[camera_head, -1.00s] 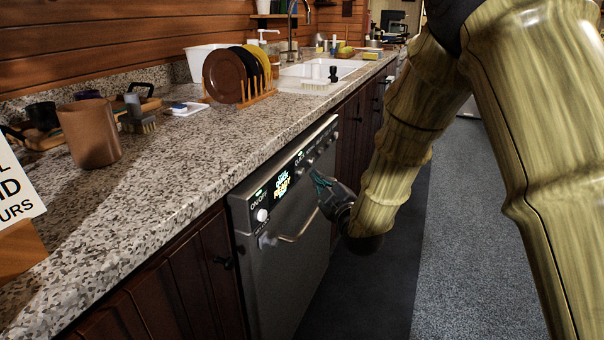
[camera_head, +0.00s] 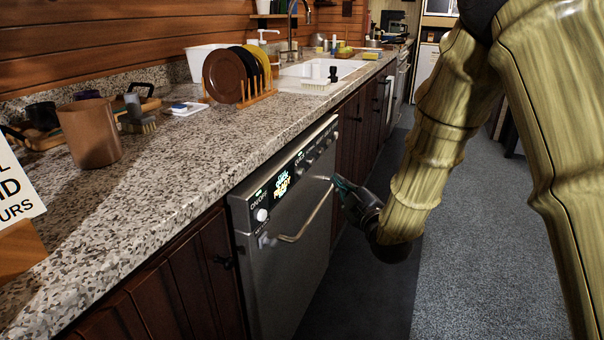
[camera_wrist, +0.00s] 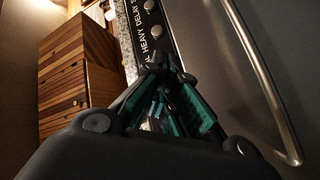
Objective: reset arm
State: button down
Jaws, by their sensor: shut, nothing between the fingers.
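My gripper (camera_head: 343,187) is shut and empty. In the head view it is in front of the dishwasher (camera_head: 290,265), close to the right end of the door handle (camera_head: 308,219). I cannot tell whether it touches the door. In the wrist view the teal-padded fingers (camera_wrist: 158,72) come together at the tips, with the control panel knobs (camera_wrist: 153,18) just beyond them. The handle (camera_wrist: 262,80) shows as a curved metal bar to the right of the fingers. The dishwasher door is closed.
A speckled counter (camera_head: 190,150) runs along the left above the dishwasher. On it are a brown cup (camera_head: 90,132), a plate rack (camera_head: 256,97) and a sink (camera_head: 322,70). Grey floor (camera_head: 480,230) lies open to the right of the dishwasher.

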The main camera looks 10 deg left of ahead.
dwell(0.4)
jog(key=s+d+f+m+g+h, duration=0.2)
jog(key=s+d+f, duration=0.15)
jog(key=f, duration=0.65)
jog(key=s+d+f+m+g+h, duration=0.1)
jog(key=s+d+f+m+g, duration=0.15)
jog(key=s+f, duration=0.45)
jog(key=s+d+f+m+g+h, duration=0.2)
jog(key=d+f+m, duration=0.1)
jog(key=f, duration=0.9)
jog(key=s+d+f+m+g+h, duration=0.1)
jog(key=s+d+f+m+g, duration=0.2)
jog(key=s+f, duration=0.65)
jog(key=s+d+f+m+g+h, duration=0.1)
jog(key=s+d+f+m+g, duration=0.2)
jog(key=s+f, duration=0.7)
jog(key=s+d+m+g+h+p, duration=0.1)
jog(key=s+d+g, duration=0.1)
jog(key=s, duration=0.7)
jog(key=s+d+m+g, duration=0.1)
jog(key=s+d+g, duration=0.2)
jog(key=s, duration=0.7)
notch_tip(320, 180, up, 27)
jog(key=p, duration=2.6)
jog(key=shift+w+a+t+p, duration=0.2)
jog(key=shift+t+p, duration=0.15)
